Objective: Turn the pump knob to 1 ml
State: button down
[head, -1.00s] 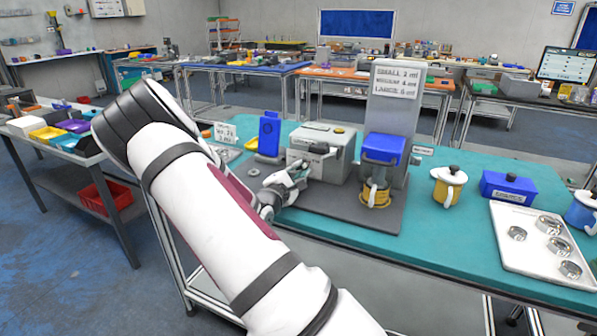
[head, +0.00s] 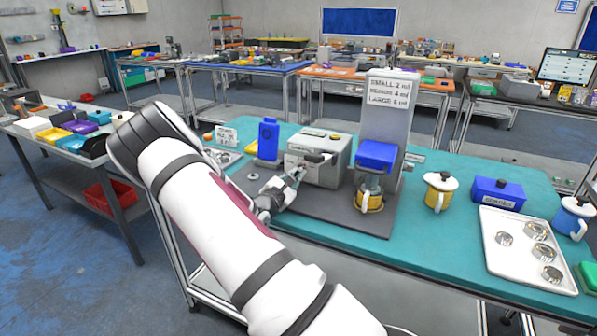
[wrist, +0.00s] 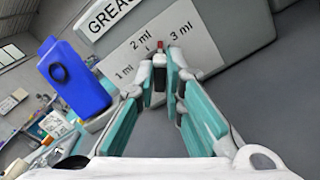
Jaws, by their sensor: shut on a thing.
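The grey pump box (head: 330,171) stands on the dark mat of the teal table. The wrist view shows its face (wrist: 207,35) with the marks 1 ml, 2 ml and 3 ml from left to right. A knob with a red mark (wrist: 159,46) sits below the labels; its red mark is up near the 2 ml label, slightly to its right. My gripper (wrist: 161,72) is shut on the knob, one teal-padded finger on each side. In the head view my gripper (head: 298,175) is at the box's lower left front.
A blue bottle (head: 267,139) stands left of the box. A grey stand with a blue block (head: 376,155) and a yellow cup (head: 368,200) is to the right. Further right are a yellow pot (head: 438,192), a blue box (head: 497,193) and a white tray (head: 493,268).

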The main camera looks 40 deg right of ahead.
jog(key=n+p, duration=0.2)
jog(key=n, duration=0.2)
jog(key=shift+n, duration=0.3)
jog(key=n+p, duration=0.1)
jog(key=n, duration=0.3)
jog(key=shift+w+n+p, duration=0.1)
jog(key=shift+n+p, duration=0.2)
jog(key=shift+p, duration=0.05)
jog(key=n, duration=0.5)
jog(key=shift+w+a+f, duration=0.1)
jog(key=shift+w, duration=0.05)
jog(key=shift+f+n, duration=0.1)
jog(key=shift+n, duration=2.4)
jog(key=c, duration=1.7)
grip_release()
jog(key=shift+a, duration=0.1)
